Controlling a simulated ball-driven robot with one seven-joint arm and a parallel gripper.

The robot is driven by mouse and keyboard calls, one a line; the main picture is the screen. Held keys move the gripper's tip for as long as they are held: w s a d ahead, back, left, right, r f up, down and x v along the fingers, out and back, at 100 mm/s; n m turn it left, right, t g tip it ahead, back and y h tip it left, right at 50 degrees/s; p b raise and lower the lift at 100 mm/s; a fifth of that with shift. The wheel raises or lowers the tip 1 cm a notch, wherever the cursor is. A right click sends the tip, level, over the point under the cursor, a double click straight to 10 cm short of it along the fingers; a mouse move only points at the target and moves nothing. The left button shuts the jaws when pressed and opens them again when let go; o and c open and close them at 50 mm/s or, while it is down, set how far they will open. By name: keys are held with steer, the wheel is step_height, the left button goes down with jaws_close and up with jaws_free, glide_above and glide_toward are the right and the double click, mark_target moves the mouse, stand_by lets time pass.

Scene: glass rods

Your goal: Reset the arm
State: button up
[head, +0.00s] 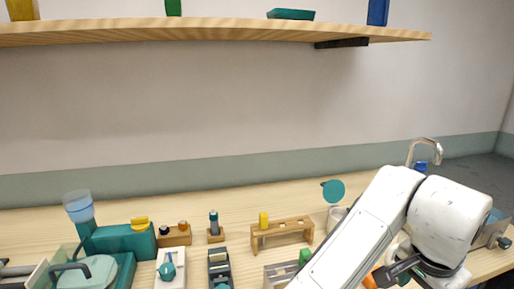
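My white arm rises from the bottom edge, bends at the right, and folds down over the right part of the bench. A dark part that looks like my gripper (398,269) shows below the rounded white link, low in the head view. Its fingertips are not clear, so I cannot tell whether it is open or shut or holds anything. An orange thing (370,282) shows just left of it, partly cut off by the frame. No glass rods can be made out.
A wooden rack (283,232), a teal machine (124,241), a small wooden block with bottles (175,236) and a teal round disc (333,190) stand on the wooden bench (340,175). A tap (424,146) is behind my arm. A wooden shelf (200,30) hangs above.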

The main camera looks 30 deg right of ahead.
steer(key=w+d+n+h, duration=0.1)
steer(key=d+n+h, duration=0.2)
steer(key=d, duration=0.1)
steer(key=w+a+f+n+t, duration=0.2)
steer(key=w+f+n+t, duration=0.1)
steer(key=f+n, duration=0.6)
steer(key=s+a+f+n+g+y, duration=0.1)
steer(key=s+a+f+n+y, duration=0.2)
steer(key=s+a+f, duration=0.3)
steer(key=s+a+f+n+g+y, duration=0.1)
steer(key=s+a+f+n+y, duration=0.2)
steer(key=s+a+f, duration=0.3)
steer(key=a+f+n, duration=0.1)
steer(key=a+f, duration=0.4)
steer(key=f, duration=0.2)
steer(key=shift+a+g, duration=0.2)
steer(key=shift+g, duration=0.1)
